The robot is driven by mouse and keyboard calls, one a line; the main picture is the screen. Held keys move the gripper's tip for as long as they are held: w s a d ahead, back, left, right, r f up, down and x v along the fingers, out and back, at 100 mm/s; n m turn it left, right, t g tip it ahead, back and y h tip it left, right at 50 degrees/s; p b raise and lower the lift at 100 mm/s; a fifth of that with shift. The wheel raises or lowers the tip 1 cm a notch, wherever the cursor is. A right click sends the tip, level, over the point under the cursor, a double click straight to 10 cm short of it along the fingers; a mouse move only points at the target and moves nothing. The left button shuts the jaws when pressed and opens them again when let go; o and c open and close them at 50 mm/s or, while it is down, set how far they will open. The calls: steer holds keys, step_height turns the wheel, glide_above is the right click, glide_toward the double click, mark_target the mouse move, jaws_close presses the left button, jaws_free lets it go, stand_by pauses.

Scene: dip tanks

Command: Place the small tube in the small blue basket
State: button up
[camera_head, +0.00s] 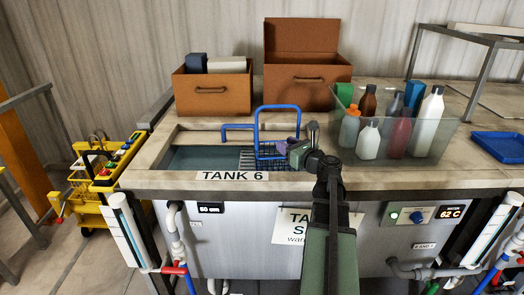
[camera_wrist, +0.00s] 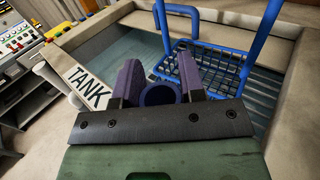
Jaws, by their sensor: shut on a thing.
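The small blue basket (camera_head: 270,151) is a wire basket with a blue rim and tall blue handle, in the opening of Tank 6. In the wrist view, its blue rim and dark mesh (camera_wrist: 208,64) lie ahead and slightly right of my fingers. My gripper (camera_head: 283,147) is at the basket's right side in the head view. In the wrist view, my gripper (camera_wrist: 160,75) has its purple-padded fingers shut on the small tube (camera_wrist: 159,94), a dark blue round piece seen end-on. The tube's length is hidden, and I cannot tell its height above the basket.
The tank (camera_head: 205,158) holds greenish liquid. A clear bin (camera_head: 400,144) with several bottles stands to the right. Two brown boxes (camera_head: 212,92) are behind, one with its lid up. A blue tray (camera_head: 500,147) is far right. The blue handles rise close to my fingers.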

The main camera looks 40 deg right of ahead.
mark_target(257, 136)
steer(key=w, duration=1.4)
steer(key=f+b, duration=0.5)
steer(key=shift+w+a, duration=0.35)
steer(key=o, duration=0.9)
steer(key=shift+r, duration=0.15)
steer(key=shift+r+p, duration=0.2)
steer(key=shift+p, duration=0.15)
steer(key=shift+r+p, duration=0.55)
steer(key=s, duration=1.2)
steer(key=shift+d+f, duration=0.15)
steer(key=shift+d, duration=0.15)
